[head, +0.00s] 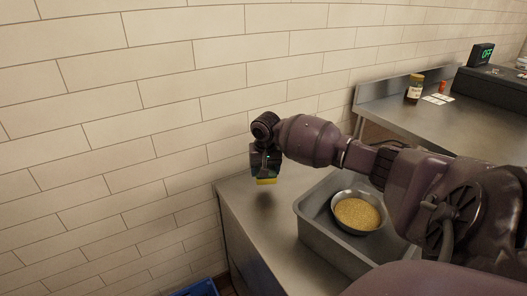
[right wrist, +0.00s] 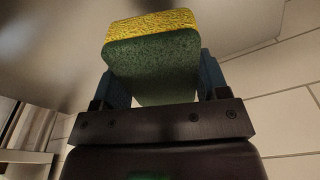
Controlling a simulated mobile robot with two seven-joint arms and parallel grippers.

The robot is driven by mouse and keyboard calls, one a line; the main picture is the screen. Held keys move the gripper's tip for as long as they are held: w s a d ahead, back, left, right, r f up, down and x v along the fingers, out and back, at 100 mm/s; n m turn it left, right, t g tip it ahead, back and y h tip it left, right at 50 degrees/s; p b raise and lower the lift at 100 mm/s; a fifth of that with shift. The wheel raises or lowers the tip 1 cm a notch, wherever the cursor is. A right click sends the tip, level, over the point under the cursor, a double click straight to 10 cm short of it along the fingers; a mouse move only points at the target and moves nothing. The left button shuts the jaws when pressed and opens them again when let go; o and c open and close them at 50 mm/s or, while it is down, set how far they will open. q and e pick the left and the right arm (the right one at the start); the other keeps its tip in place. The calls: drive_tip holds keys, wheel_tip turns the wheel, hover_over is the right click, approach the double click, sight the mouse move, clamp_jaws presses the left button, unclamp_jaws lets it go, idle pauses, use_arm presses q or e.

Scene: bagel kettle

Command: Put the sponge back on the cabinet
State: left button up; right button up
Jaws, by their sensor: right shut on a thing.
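The sponge is yellow on one side and dark green on the other. In the right wrist view the sponge (right wrist: 152,58) sits between the two fingers of my right gripper (right wrist: 160,82), which is shut on it. In the head view my right gripper (head: 265,172) points down over the left end of the metal cabinet top (head: 235,196). My left gripper is not in view.
A grey metal bin (head: 318,232) holding a bowl of golden grains (head: 357,213) stands right of the gripper. A tiled wall (head: 120,110) is behind. A jar (head: 414,88) stands on the far counter (head: 400,113). A blue crate (head: 196,289) is low at the front.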

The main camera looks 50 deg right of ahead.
sight(265, 189)
wheel_tip(265, 189, down, 6)
drive_tip(key=shift+r+b, duration=0.2)
drive_tip(key=shift+b, duration=0.5)
drive_tip(key=shift+r, duration=0.15)
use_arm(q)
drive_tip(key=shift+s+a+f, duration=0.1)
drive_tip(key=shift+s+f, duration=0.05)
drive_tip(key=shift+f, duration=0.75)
use_arm(e)
drive_tip(key=o, duration=0.9)
drive_tip(key=shift+c, duration=0.2)
